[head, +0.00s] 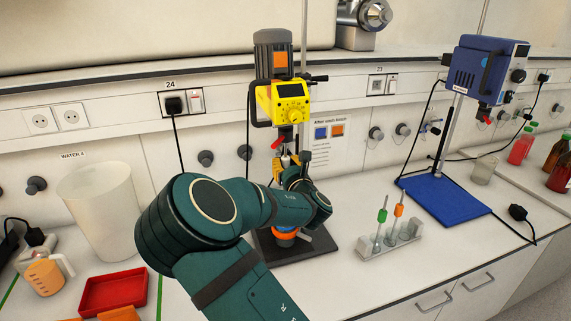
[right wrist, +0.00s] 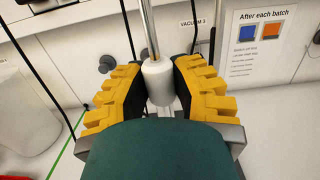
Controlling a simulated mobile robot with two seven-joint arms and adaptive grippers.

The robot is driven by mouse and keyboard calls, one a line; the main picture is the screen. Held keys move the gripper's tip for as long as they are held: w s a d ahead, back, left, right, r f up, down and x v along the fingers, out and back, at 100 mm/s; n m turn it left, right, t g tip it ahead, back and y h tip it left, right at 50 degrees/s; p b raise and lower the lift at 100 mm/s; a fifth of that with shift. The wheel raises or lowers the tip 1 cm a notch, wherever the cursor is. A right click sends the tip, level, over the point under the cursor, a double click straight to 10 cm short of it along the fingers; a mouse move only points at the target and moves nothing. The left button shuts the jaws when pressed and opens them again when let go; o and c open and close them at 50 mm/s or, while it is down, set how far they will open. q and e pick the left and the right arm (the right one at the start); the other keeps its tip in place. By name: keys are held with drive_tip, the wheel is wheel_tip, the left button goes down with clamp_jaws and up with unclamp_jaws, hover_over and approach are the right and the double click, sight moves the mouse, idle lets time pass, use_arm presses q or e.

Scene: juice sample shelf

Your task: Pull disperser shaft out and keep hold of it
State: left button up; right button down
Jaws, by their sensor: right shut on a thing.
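The yellow disperser drive (head: 283,101) with a grey motor hangs on a stand at the middle of the head view. A red lever (head: 278,143) shows just below it. My right gripper (head: 284,172) is below the drive, partly hidden by my own arm. In the right wrist view its yellow fingers (right wrist: 160,84) with black pads are closed on both sides of the disperser shaft's white sleeve (right wrist: 157,78). A metal rod runs up from the sleeve and out of the picture. I cannot tell whether the shaft's top touches the drive. My left gripper is not in view.
An orange ring (head: 285,234) shows low at the dark stand base (head: 315,246). A rack (head: 390,240) with green- and orange-topped tools stands to the right, before a blue stirrer (head: 484,72). A clear bucket (head: 104,205) and red tray (head: 110,292) are at left.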

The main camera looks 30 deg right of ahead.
drive_tip(key=shift+f+b, duration=0.9)
drive_tip(key=shift+f, duration=0.2)
